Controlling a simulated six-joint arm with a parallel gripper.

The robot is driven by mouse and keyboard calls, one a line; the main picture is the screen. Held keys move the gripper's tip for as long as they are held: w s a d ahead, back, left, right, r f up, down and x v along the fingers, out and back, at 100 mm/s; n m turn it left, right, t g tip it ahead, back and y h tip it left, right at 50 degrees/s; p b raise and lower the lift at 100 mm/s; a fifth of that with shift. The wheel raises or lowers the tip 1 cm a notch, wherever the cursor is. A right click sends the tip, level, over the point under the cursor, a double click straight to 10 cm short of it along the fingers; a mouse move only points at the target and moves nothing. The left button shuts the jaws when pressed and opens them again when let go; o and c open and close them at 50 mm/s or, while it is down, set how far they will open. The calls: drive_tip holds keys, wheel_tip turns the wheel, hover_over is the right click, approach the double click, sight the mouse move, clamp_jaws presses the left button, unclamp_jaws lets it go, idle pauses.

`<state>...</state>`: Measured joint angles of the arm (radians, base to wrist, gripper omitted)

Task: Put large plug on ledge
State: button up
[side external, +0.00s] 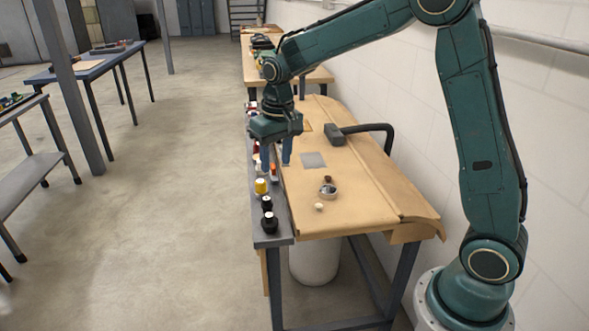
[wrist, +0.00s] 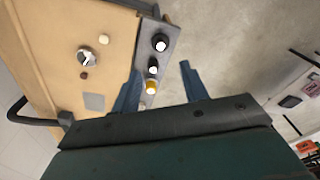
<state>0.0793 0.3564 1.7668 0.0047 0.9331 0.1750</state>
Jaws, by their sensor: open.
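The ledge (side external: 277,239) is a narrow grey strip along the left edge of the wooden bench; it also shows in the wrist view (wrist: 172,42). No thing is clearly marked as the large plug. A grey block with a thick black curved cable (side external: 335,135) lies on the bench and may be it; its cable end also shows in the wrist view (wrist: 66,117). My gripper (side external: 276,160) points down over the ledge and bench edge, left of the block and apart from it. In the wrist view its two fingers (wrist: 160,72) are spread, with nothing held between them.
On the ledge stand two black knobs (side external: 267,223) and a yellow-topped piece (side external: 261,186), with several small pieces behind. The bench holds a grey square (side external: 313,160), a round metal piece (side external: 328,191) and a cream knob (side external: 319,207). The bench's front right is clear.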

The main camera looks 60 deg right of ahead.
drive_tip(key=s+a+r+n+t, duration=0.2)
drive_tip(key=s+r, duration=0.8)
drive_tip(key=s, duration=0.4)
drive_tip(key=s+a+f+n+t, duration=0.1)
drive_tip(key=s+t, duration=0.1)
drive_tip(key=s, duration=1.1)
drive_tip(key=shift+s+a+t, duration=0.25)
drive_tip(key=shift+a+t, duration=0.05)
drive_tip(key=shift+a, duration=0.05)
